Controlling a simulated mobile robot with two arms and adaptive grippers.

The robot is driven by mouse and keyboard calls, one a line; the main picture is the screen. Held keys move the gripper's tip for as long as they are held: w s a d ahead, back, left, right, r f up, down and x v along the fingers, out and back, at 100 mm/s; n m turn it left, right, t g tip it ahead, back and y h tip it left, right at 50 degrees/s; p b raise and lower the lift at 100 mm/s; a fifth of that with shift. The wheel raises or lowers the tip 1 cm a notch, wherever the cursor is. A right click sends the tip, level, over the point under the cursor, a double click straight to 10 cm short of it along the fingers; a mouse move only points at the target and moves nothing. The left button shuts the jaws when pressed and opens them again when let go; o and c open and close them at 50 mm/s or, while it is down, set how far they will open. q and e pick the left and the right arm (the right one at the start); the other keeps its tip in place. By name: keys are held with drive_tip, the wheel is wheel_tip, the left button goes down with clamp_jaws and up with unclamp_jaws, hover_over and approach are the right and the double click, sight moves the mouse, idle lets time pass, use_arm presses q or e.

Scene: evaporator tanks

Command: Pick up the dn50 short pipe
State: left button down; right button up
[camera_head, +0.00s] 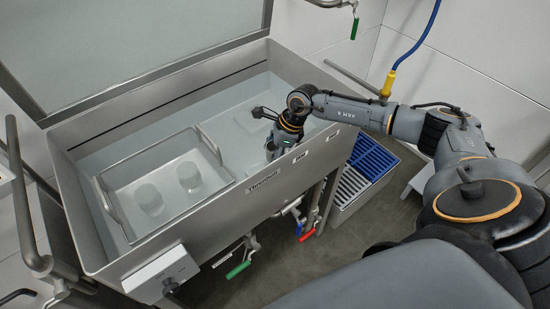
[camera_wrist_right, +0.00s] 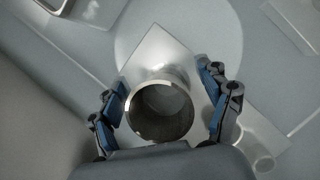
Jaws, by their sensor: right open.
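The dn50 short pipe (camera_wrist_right: 160,108) shows in the right wrist view as a grey metal ring seen end-on, its open end facing the camera. It stands over a light, square, plate-like surface (camera_wrist_right: 157,50). My right gripper (camera_wrist_right: 161,80) is open, with one blue-padded finger on each side of the pipe and a visible gap on both sides. In the head view my right gripper (camera_head: 270,130) is down inside the steel tank at its right end, and the pipe cannot be made out there. My left gripper is not in view.
The steel tank (camera_head: 120,262) has high walls around the gripper. A blue-and-grey crate (camera_head: 368,165) stands on the floor to the right.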

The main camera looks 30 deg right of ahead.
drive_tip(key=c, duration=1.4)
drive_tip(key=shift+r, duration=0.15)
drive_tip(key=shift+c, duration=1)
